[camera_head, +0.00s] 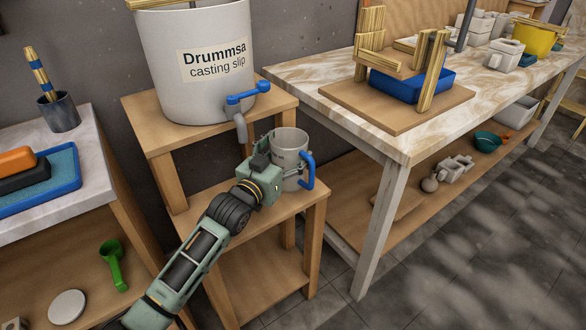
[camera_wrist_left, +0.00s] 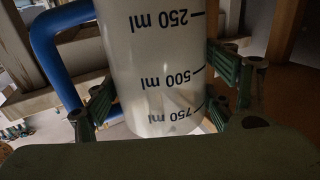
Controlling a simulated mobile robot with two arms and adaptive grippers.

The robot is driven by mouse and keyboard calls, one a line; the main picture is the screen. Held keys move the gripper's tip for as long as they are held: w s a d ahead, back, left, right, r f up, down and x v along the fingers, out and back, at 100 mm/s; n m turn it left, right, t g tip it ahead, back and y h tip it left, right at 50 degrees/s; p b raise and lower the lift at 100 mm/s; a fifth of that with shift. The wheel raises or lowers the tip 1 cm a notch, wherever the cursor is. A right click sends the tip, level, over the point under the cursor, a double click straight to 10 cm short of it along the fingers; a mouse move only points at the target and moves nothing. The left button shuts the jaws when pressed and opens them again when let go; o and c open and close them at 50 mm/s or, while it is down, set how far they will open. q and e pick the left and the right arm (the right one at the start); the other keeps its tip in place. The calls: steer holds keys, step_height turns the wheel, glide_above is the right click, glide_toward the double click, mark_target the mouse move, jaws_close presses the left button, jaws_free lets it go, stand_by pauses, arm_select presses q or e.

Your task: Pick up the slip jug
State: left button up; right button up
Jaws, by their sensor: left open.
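The slip jug (camera_head: 289,153) is a grey-white cylinder with a blue handle, standing upright on the lower step of the wooden stand, below the drum's spout. Its handle points right in the head view. My left gripper (camera_head: 284,166) is at the jug's left side with its fingers reaching around it. In the left wrist view the jug (camera_wrist_left: 155,65) shows volume marks, upside down, and lies between the two green fingers of my left gripper (camera_wrist_left: 165,105). The fingers are open, one on each side; whether either touches the jug is unclear. My right gripper is not in view.
A large drum (camera_head: 200,80) marked casting slip stands on the upper step, its blue tap (camera_head: 247,93) and grey spout (camera_head: 240,126) just above and left of the jug. A marble-topped table (camera_head: 300,85) stands to the right. A cart with a blue tray (camera_head: 65,180) is at left.

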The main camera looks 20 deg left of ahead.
arm_select(q)
steer(key=shift+w, duration=0.25)
steer(key=shift+c, duration=0.5)
steer(key=c, duration=0.8)
steer(key=shift+o, duration=0.2)
